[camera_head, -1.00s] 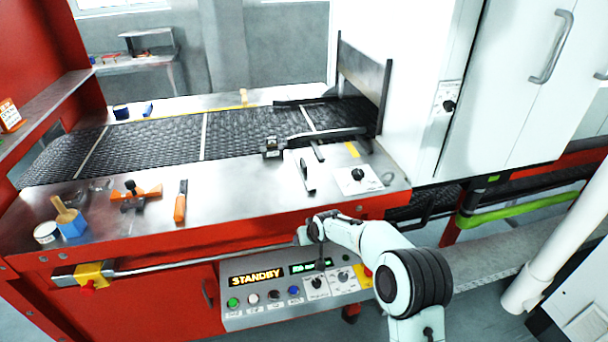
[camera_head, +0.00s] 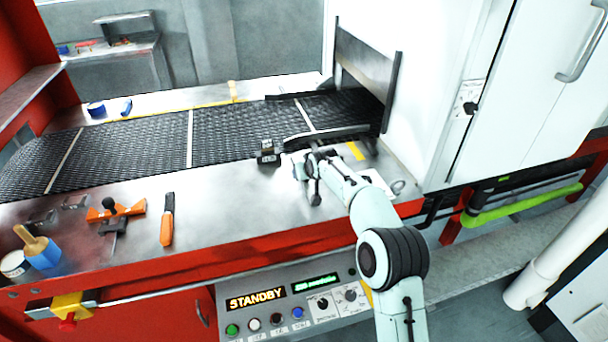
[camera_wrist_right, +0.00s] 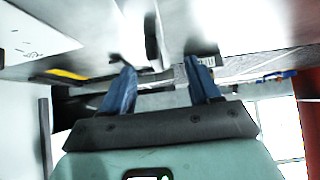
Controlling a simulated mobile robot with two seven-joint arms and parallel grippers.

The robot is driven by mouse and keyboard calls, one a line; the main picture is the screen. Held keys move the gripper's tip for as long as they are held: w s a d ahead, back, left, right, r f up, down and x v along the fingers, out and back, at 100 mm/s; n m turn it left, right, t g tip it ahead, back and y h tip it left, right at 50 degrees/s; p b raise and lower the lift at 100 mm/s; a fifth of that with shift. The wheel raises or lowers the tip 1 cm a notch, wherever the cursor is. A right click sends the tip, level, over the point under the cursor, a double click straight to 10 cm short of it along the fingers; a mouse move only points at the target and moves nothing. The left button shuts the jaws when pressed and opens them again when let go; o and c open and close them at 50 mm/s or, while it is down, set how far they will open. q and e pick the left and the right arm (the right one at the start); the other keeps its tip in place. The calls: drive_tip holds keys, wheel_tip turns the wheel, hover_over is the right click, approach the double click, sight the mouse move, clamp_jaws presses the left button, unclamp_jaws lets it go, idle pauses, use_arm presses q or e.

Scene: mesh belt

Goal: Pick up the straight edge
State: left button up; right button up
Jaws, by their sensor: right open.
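The straight edge appears to be the short light metal strip with a dark side (camera_head: 315,190) on the steel ledge, in front of the belt's right end. In the head view, my right gripper (camera_head: 314,160) is over its far end and hides part of it. In the right wrist view, the strip (camera_wrist_right: 152,38) shows beyond and between the two blue fingertips (camera_wrist_right: 160,78). The fingers are apart with nothing held between them. Whether they touch the strip I cannot tell. My left gripper is not in view.
A black block (camera_head: 267,151) stands just left of my gripper by the mesh belt (camera_head: 120,155). A white knob plate (camera_head: 376,184) lies to the right, partly behind my arm. An orange-handled tool (camera_head: 167,222) and an orange clamp-like tool (camera_head: 115,211) lie further left on the ledge.

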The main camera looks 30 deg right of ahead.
drive_tip(key=shift+w+d+f, duration=0.15)
drive_tip(key=shift+w+f, duration=0.2)
drive_tip(key=shift+w, duration=0.05)
drive_tip(key=shift+w+d+f+p, duration=0.15)
drive_tip(key=shift+w+f+p, duration=0.1)
drive_tip(key=shift+p, duration=0.1)
drive_tip(key=p+x, duration=0.2)
drive_tip(key=x, duration=0.2)
drive_tip(key=shift+w+d, duration=0.25)
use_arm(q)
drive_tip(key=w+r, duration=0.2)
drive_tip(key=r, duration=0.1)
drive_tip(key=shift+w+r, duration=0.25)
use_arm(e)
drive_tip(key=shift+s, duration=0.15)
clamp_jaws()
